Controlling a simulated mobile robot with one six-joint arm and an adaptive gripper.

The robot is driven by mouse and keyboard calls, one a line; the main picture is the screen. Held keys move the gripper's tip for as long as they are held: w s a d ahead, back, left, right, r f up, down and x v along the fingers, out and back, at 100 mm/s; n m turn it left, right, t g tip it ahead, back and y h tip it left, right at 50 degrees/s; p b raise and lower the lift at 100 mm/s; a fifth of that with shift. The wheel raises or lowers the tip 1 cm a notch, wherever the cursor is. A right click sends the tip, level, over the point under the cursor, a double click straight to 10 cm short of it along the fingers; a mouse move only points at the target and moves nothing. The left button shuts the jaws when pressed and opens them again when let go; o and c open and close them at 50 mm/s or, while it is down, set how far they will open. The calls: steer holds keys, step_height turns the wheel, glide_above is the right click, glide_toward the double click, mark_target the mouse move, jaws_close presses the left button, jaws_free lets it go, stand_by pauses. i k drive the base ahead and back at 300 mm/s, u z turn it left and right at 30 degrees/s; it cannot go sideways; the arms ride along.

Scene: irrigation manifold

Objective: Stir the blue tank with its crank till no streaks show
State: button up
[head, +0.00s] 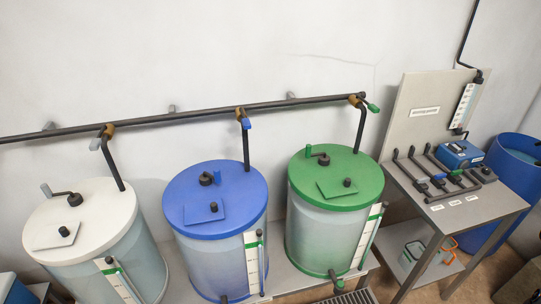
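The blue tank stands in the middle of three tanks, with a translucent body (205,260) and a blue lid (235,190). Its crank (217,177) sits on the lid, with a dark hub and a blue handle close to the hub's right side. A square hatch with a black knob (214,207) lies on the lid in front of the crank. The liquid looks pale above and bluer toward the bottom; I cannot tell single streaks at this size. A level gauge (252,266) stands at its front right. My gripper is not in view.
A white-lidded tank (95,205) stands left and a green-lidded tank (360,165) right, each with a crank. A dark pipe (200,114) with valves and downpipes runs behind them. A metal table (480,215) with hoses and a blue box (459,154) stands right, beside a blue barrel (510,180).

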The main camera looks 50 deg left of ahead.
mark_target(218, 177)
steer(key=k, duration=1.3)
steer(key=u, duration=0.35)
steer(key=i, duration=0.4)
steer(key=u, duration=0.55)
steer(key=i, duration=0.9)
steer(key=u, duration=0.15)
